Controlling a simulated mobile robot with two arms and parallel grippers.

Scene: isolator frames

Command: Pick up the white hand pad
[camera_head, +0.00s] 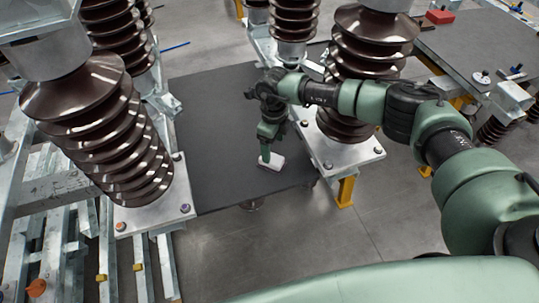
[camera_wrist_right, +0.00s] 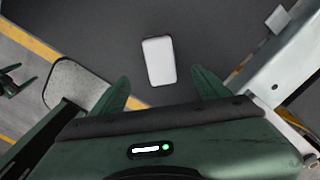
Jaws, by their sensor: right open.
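The white hand pad (camera_head: 272,162) lies flat on the dark grey mat (camera_head: 220,150) between the insulator columns, near the mat's front edge. In the right wrist view the pad (camera_wrist_right: 159,60) is a small white rounded rectangle, fully visible just beyond the fingertips. My right gripper (camera_head: 267,150) points down over the pad and hides part of it in the head view. In the right wrist view its green fingers (camera_wrist_right: 160,84) are spread apart with nothing between them. A small dark green forked shape at that view's left edge may be my left gripper (camera_wrist_right: 14,80).
Brown ribbed insulators (camera_head: 95,130) on metal plates stand left of the mat, and another insulator (camera_head: 362,60) stands close on the right, beside my right arm. A table (camera_head: 475,45) with a red box (camera_head: 440,16) and small tools is at the far right. The mat around the pad is mostly clear.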

